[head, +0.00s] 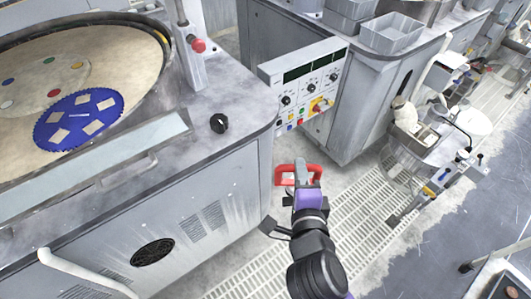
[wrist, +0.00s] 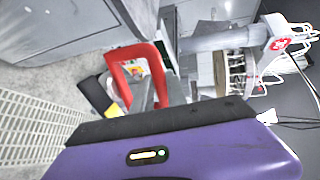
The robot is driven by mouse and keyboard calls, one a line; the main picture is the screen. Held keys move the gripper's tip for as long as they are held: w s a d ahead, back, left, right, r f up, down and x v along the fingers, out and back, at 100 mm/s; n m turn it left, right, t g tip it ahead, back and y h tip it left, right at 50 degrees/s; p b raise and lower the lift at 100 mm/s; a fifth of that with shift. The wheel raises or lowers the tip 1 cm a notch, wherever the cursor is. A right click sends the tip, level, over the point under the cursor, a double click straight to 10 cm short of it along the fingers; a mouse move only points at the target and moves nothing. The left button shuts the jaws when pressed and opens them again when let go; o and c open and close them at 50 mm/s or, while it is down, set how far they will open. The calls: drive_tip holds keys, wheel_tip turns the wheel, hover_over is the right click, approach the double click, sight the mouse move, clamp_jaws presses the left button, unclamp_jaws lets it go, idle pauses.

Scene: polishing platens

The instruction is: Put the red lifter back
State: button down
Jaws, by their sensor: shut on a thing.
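The red lifter (head: 286,174) is a red, open-framed handle held at the end of my arm, out over the floor in front of the machine cabinet. My gripper (head: 299,172) is shut on it. In the wrist view the red lifter (wrist: 128,52) rises as a red arch beyond the purple body of my gripper. Its lower part and the exact finger contact are partly hidden behind the gripper's dark edge.
A polishing platen (head: 125,55) with a blue disc (head: 98,137) lies at the left. The cabinet corner and a control panel (head: 318,75) are close to my gripper. Grey bins (head: 392,34) stand on the bench behind. Floor grating (head: 350,222) lies at the right.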

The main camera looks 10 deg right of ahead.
drive_tip(key=w+d+f+m+h, duration=0.1)
drive_tip(key=d+f+h, duration=0.1)
drive_tip(key=d, duration=0.4)
drive_tip(key=shift+w+d+f+m, duration=0.15)
drive_tip(key=shift+d+m, duration=0.25)
